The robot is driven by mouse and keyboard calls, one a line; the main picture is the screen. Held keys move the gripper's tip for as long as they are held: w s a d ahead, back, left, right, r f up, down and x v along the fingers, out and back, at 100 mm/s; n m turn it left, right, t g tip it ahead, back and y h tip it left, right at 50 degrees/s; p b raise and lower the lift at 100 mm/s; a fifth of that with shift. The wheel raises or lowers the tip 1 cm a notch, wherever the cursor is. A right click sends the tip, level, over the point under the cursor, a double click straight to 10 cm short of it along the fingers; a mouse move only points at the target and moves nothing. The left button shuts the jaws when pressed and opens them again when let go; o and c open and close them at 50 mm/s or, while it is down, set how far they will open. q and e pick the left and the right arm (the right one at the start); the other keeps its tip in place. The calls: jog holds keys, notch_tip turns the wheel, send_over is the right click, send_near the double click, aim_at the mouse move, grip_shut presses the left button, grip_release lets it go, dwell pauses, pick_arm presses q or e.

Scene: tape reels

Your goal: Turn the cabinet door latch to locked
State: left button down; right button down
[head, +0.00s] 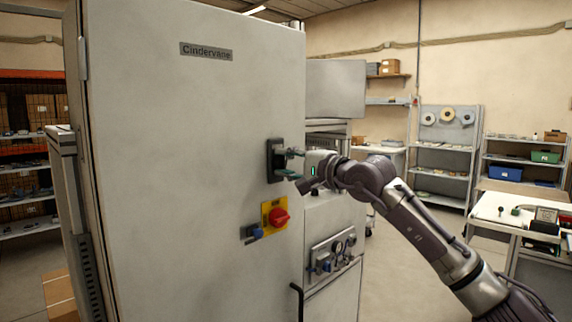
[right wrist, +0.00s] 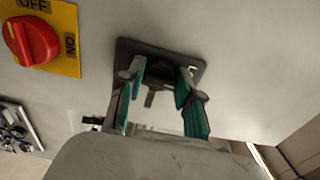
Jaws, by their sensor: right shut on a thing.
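The cabinet door (head: 180,140) is a tall pale grey panel with a "Cindervane" label, and it looks shut. Its latch (head: 275,160) is a dark plate with a small handle near the door's right edge. My right gripper (head: 290,163) reaches the latch from the right. In the right wrist view the latch plate (right wrist: 195,70) lies just beyond the fingertips. The right gripper (right wrist: 158,78) has its green-padded fingers on either side of the dark latch handle (right wrist: 152,97), shut on it. The fingers partly hide the handle. My left gripper is not in view.
A red rotary switch (head: 279,216) on a yellow plate sits just below the latch, with a blue padlock-like piece (head: 256,232) beside it. A gauge panel (head: 332,252) is lower right. Shelves (head: 444,150) and a white table (head: 510,212) stand further right.

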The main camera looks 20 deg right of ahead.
jog(key=shift+f, duration=0.1)
dwell(0.4)
jog(key=c, duration=0.8)
grip_release()
jog(key=v, duration=1.2)
